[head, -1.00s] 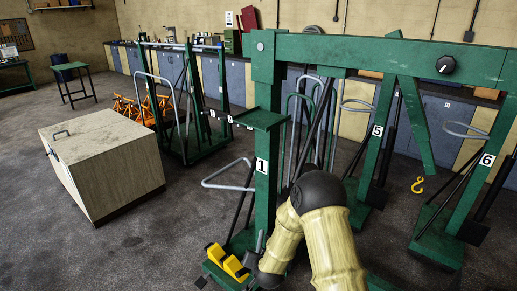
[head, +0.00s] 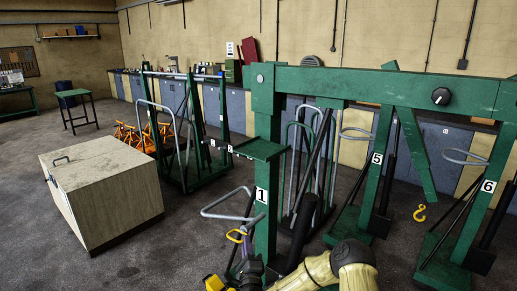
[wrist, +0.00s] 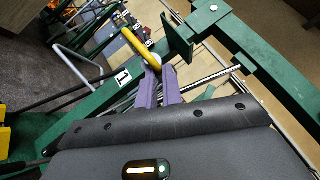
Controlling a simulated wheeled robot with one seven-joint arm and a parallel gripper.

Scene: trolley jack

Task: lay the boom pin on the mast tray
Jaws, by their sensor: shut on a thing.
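My gripper (wrist: 158,84) is shut, its purple fingers closed on the boom pin. The pin shows a yellow loop (wrist: 133,41) and a pale bit at the fingertips; the rest is hidden by the fingers. In the head view the yellow loop (head: 238,236) is left of the green mast with the number 1, well below tray height in the picture. The mast tray (head: 258,150) is a flat green plate on the mast's left side, and nothing shows on it. In the wrist view the tray (wrist: 178,38) appears beyond the fingertips and to the right, apart from the pin.
The green mast (head: 265,205) and its boom (head: 370,86) stand close to my arm. A grey bent handle (head: 222,207) juts left beside the mast. A yellow block (head: 213,283) is low at the mast's foot. A wooden cabinet (head: 125,205) stands left, with open floor between.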

